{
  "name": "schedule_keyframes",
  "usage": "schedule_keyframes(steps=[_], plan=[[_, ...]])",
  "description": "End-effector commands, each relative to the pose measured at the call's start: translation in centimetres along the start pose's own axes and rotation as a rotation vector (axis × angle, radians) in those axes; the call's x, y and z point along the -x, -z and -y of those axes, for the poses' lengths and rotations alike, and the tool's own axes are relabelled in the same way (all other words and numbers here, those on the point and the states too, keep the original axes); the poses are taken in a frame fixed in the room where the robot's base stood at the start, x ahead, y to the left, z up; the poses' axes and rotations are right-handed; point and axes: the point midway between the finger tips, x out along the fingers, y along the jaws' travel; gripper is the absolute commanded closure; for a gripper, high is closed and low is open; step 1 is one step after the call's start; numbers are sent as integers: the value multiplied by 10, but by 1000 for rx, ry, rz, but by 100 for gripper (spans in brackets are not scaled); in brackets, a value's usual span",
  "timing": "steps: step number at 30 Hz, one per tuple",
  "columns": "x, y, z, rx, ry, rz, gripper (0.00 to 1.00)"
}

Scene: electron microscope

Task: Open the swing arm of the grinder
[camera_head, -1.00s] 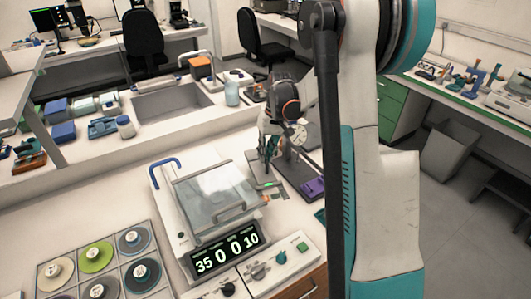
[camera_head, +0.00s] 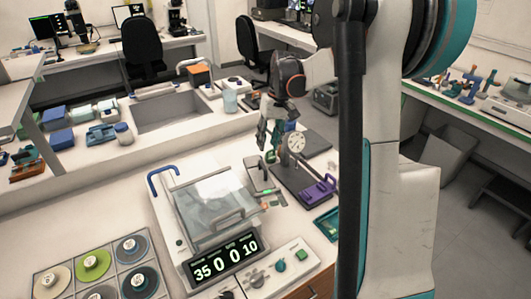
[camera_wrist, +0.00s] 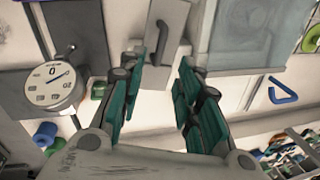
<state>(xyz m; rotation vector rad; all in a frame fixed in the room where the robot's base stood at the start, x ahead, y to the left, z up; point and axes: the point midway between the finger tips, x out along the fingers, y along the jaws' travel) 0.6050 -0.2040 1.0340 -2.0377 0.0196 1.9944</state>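A small bench device with a round white dial gauge (camera_head: 296,142) stands on a dark base, a purple block (camera_head: 318,189) at its front right. The gauge is at the left in the wrist view (camera_wrist: 53,88). To its left stands a machine with a clear lid, blue handle and lit display (camera_head: 224,259). I cannot tell for sure which part is the swing arm. My gripper (camera_head: 266,150) hangs just left of the gauge. In the wrist view my gripper (camera_wrist: 160,85) is open, its green fingers apart with nothing held. A grey block with a handle (camera_wrist: 162,35) lies beyond the fingertips.
A tray of coloured discs (camera_head: 110,262) is at the front left. A panel with knobs (camera_head: 270,272) is in front of the lidded machine. Behind are a sink (camera_head: 168,108) and a jar (camera_head: 230,101). Bare bench lies left of the lidded machine.

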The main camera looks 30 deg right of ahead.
Motion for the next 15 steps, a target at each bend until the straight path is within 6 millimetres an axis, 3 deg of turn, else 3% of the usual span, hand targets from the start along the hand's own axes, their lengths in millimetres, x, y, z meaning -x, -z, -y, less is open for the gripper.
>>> schedule_keyframes(steps=[6, 15], plan=[[31, 0, 0, 0, 0, 0, 69], [40, 0, 0, 0, 0, 0, 69]])
